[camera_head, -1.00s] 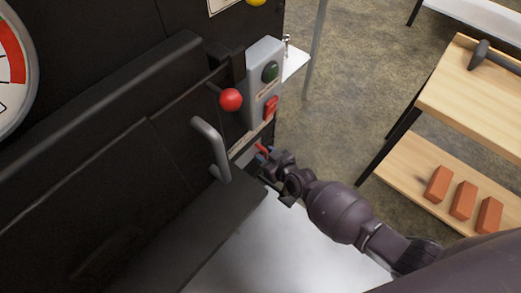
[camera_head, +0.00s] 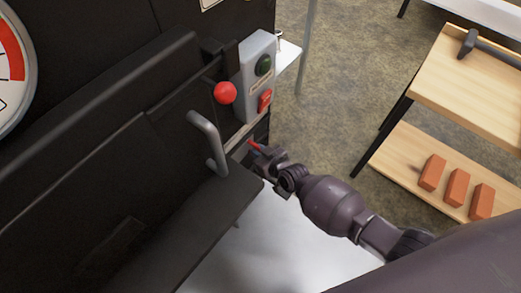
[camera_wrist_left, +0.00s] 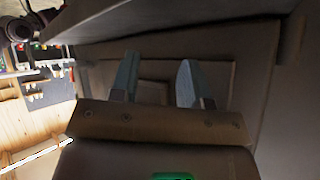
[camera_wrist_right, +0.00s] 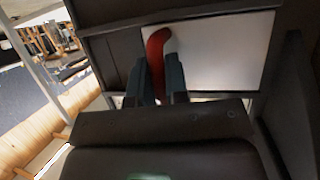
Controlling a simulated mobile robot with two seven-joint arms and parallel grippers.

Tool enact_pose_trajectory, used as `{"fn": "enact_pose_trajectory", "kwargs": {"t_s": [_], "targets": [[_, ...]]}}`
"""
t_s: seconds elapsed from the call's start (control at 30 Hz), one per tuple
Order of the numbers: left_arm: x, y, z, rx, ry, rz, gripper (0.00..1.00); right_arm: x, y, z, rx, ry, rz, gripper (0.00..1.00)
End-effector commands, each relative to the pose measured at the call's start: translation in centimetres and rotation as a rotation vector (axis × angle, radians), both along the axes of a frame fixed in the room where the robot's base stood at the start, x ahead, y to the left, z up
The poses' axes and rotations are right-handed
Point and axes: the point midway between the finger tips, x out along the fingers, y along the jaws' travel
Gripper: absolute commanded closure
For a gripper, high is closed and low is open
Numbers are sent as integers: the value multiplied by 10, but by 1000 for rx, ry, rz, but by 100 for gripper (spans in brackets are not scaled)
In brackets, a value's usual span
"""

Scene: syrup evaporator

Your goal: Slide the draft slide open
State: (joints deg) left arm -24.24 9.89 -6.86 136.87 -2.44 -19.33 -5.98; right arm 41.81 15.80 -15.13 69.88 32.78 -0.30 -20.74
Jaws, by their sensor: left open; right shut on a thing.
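The draft slide is a pale metal plate (camera_wrist_right: 225,55) with a red handle (camera_wrist_right: 157,45), set in the dark body of the evaporator. In the head view the red handle (camera_head: 254,145) shows low on the front's right end, below the switch box. My right gripper (camera_wrist_right: 158,78) is shut on the red handle, one finger on each side of it. In the head view its fingers (camera_head: 257,154) are small and partly hidden. My left gripper (camera_wrist_left: 156,75) is open and empty, facing a dark framed panel (camera_wrist_left: 215,72). It is out of the head view.
A grey switch box (camera_head: 254,80) with green and red buttons, a red ball knob (camera_head: 225,92) and a grey bar handle (camera_head: 207,140) sit nearby. A dark ledge (camera_head: 190,225) juts out below. A wooden shelf table (camera_head: 470,85) with bricks stands right, with floor between.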

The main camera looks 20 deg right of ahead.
Motion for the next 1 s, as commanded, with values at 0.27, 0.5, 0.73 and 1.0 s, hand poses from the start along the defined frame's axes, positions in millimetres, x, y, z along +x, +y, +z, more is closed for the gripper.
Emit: {"fn": "enact_pose_trajectory", "kwargs": {"t_s": [0.27,0.5,0.73,1.0], "targets": [[-2,0,-3,5,16,-7,57,-3,4,-1,-1,2,7,100],[-2,0,-2,4,13,-7,57,-2,4,-1,-1,2,5,61],[-1,0,-2,3,11,-6,57,-2,3,0,0,1,3,61],[1,0,3,4,4,-4,57,-2,1,6,-1,-1,3,61]]}}
